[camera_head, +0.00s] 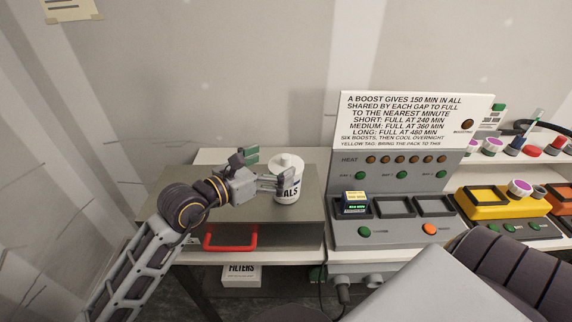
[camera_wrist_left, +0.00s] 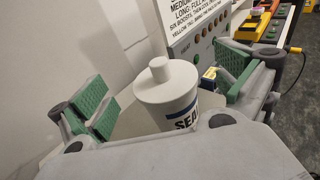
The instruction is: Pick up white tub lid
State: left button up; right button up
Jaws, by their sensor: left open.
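The white tub (camera_head: 286,189), its label partly reading "ALS", stands upright on the grey bench top. Its white lid (camera_head: 287,163) with a round knob is on top. In the left wrist view the lid (camera_wrist_left: 166,86) and knob show between the spread fingers, with the tub's labelled wall (camera_wrist_left: 184,119) below. My left gripper (camera_head: 264,170) is open and empty, just left of the tub, with one finger overlapping the tub in the head view. The green-padded fingers are apart in the left wrist view (camera_wrist_left: 165,98); contact cannot be told. My right gripper is not in view.
A grey charging panel (camera_head: 385,232) with buttons, sockets and a tall sign (camera_head: 415,120) stands right of the tub. A "FILTERS" box (camera_head: 241,277) sits below. The bench left of the arm is mostly clear.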

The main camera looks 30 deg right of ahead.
aim_at(282, 159)
pick_arm(q)
jog(key=shift+d, duration=0.15)
jog(key=shift+p+x, duration=0.6)
jog(key=shift+x, duration=1.8)
jog(key=shift+w+f, duration=0.1)
jog(key=shift+w, duration=0.05)
jog(key=shift+c, duration=0.3)
jog(key=c, duration=0.7)
